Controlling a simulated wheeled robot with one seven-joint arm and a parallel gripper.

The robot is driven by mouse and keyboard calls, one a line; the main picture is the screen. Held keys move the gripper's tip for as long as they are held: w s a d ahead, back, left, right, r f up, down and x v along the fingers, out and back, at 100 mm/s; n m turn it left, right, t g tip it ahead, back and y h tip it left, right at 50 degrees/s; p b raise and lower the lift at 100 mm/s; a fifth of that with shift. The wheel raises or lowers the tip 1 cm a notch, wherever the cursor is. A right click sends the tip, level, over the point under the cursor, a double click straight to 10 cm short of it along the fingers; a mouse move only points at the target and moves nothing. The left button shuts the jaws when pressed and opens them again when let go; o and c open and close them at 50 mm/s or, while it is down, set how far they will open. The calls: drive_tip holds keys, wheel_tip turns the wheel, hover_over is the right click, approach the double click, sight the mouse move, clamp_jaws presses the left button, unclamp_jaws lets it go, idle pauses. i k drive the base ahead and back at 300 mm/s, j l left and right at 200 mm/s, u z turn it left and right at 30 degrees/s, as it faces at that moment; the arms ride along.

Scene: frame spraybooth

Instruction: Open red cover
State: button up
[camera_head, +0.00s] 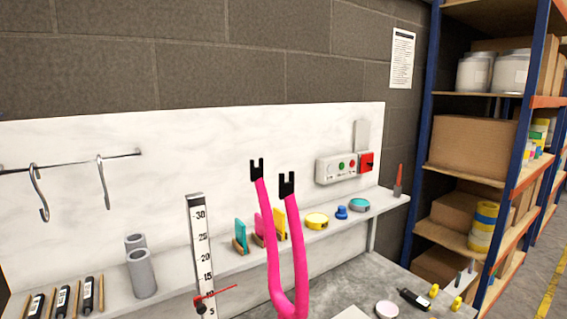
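A small red box-like part (366,163), which looks like the red cover, sits at the right end of a pale control panel (322,172) on the white backboard. A dark mark shows on its face. I cannot tell whether it is shut or raised. A green button (341,166) and a red button (352,163) sit left of it. A grey flat plate (361,136) stands upright just above. My gripper is not in view.
A pink fork-shaped frame part (272,245) with black tips stands in front of the shelf, left of the panel. A ruler post (203,255), grey tubes (142,274) and small coloured items line the shelf. Wall hooks (101,180) hang left. A blue-orange rack (417,150) stands right.

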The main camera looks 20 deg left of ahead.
sight(367, 164)
drive_tip(key=u, duration=0.35)
drive_tip(key=i+l, duration=0.25)
drive_tip(key=i, duration=0.2)
drive_tip(key=i+l, duration=0.3)
drive_tip(key=i, duration=0.15)
drive_tip(key=i+l, duration=0.25)
drive_tip(key=i, duration=0.2)
drive_tip(key=i+l, duration=0.25)
drive_tip(key=i, duration=0.2)
drive_tip(key=i+l, duration=0.3)
drive_tip(key=i, duration=0.15)
